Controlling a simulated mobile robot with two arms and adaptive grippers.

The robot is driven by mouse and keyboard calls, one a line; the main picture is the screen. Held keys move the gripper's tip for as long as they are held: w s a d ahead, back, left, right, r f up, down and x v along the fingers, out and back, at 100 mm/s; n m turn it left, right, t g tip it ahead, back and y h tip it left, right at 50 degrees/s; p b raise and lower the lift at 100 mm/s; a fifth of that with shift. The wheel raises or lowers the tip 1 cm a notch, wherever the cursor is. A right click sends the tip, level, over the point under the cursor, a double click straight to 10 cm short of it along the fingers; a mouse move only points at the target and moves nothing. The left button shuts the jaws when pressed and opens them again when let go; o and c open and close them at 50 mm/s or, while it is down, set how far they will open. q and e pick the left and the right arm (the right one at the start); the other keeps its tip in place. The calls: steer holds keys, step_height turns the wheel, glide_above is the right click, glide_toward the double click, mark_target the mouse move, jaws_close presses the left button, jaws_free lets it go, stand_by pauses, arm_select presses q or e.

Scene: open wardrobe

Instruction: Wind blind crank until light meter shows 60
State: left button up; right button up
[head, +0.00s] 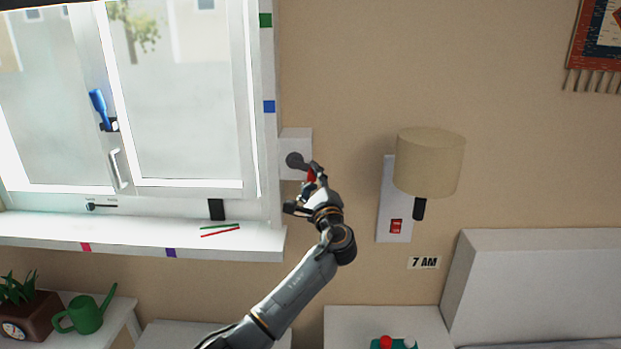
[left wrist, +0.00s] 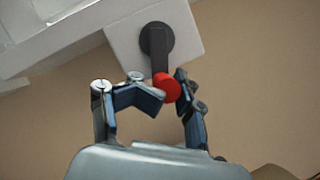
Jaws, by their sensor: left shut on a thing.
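The blind crank (head: 294,160) is a dark hub and arm on a white wall box (head: 297,140), right of the window. Its arm reaches right and slightly down to a red knob (head: 311,175). My left gripper (head: 308,186) is shut on this knob. In the left wrist view the crank (left wrist: 157,40) points down, and its red knob (left wrist: 166,86) sits between my left gripper's fingertips (left wrist: 172,90). A round dial (head: 13,330) shows on the brown planter at lower left; its reading is too small to tell. I cannot make out a lowered blind.
The window sill (head: 150,232) runs left of my arm, with a green and a red stick (head: 220,231) on it. A wall lamp (head: 430,160) and a red switch (head: 396,226) are to the right. A green watering can (head: 85,315) stands at lower left.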

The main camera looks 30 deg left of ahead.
arm_select(q)
steer(key=shift+d+n+b, duration=0.1)
steer(key=shift+n+b, duration=0.35)
steer(key=shift+n, duration=0.15)
steer(key=shift+w+d+r+n+g+b, duration=0.1)
steer(key=shift+r+n+g+b, duration=0.2)
steer(key=shift+n+g, duration=0.4)
steer(key=shift+w+d+r+n+g, duration=0.1)
steer(key=shift+r+n+g, duration=0.3)
steer(key=shift+n, duration=0.8)
steer(key=shift+r, duration=0.1)
steer(key=o, duration=1)
steer(key=shift+c, duration=0.2)
